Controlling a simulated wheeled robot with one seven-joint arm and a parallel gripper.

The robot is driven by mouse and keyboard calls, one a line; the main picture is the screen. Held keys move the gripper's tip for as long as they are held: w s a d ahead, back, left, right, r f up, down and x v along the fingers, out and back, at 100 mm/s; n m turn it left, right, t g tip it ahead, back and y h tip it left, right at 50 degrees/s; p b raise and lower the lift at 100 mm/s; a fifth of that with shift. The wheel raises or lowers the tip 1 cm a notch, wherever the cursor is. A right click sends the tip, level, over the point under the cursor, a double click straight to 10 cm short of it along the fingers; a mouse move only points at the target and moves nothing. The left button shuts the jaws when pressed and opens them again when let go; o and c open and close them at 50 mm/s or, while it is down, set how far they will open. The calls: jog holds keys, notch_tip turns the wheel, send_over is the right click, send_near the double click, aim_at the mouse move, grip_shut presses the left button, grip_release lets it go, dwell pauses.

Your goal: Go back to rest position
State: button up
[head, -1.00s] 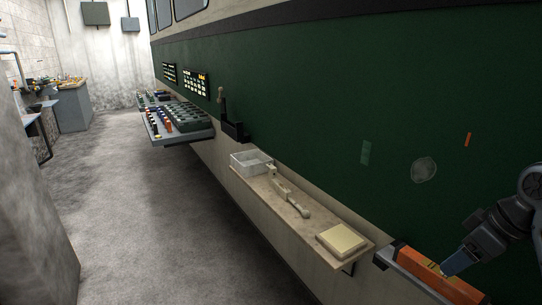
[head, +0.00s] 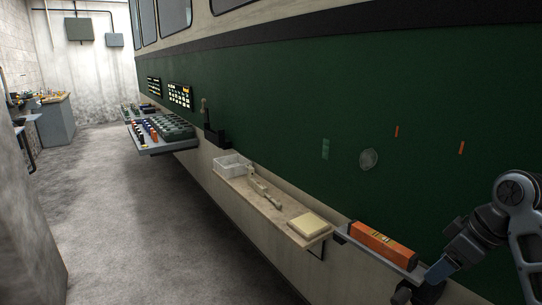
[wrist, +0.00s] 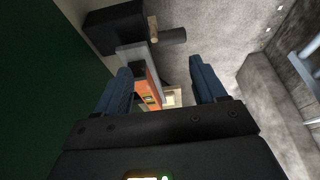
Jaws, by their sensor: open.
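My gripper (head: 436,280) is at the lower right of the head view, past the right end of an orange box-shaped object (head: 382,243). In the wrist view my gripper (wrist: 163,82) has its two blue fingers spread wide with nothing held between them. The orange object also shows in the wrist view (wrist: 151,88), in the gap between the fingers but farther off. It lies on a narrow grey ledge (head: 403,266) on the green tram side.
A beige shelf (head: 285,222) on the tram side holds a white basket (head: 231,165), a pale handled tool (head: 262,188) and a yellowish pad (head: 310,225). A control desk (head: 161,135) stands farther back. The grey floor (head: 150,220) to the left is clear.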

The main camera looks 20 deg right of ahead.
jog(key=s+a+f+m+t, duration=0.1)
jog(key=a+f+m+t, duration=0.15)
jog(key=a+f, duration=0.55)
jog(key=s+a+f+m+t, duration=0.1)
jog(key=a+f+t, duration=0.25)
jog(key=a, duration=0.75)
jog(key=s+a+f+m, duration=0.2)
jog(key=s+a, duration=0.3)
jog(key=s, duration=0.1)
jog(key=s+a+t+h, duration=0.2)
jog(key=s, duration=1.2)
jog(key=s+d+r+n+t, duration=0.1)
jog(key=s+d+r+t, duration=0.1)
jog(key=s+r, duration=0.9)
jog(key=shift+s+t+y+b, duration=0.3)
jog(key=shift+s+t+b, duration=0.1)
jog(key=shift+s, duration=0.45)
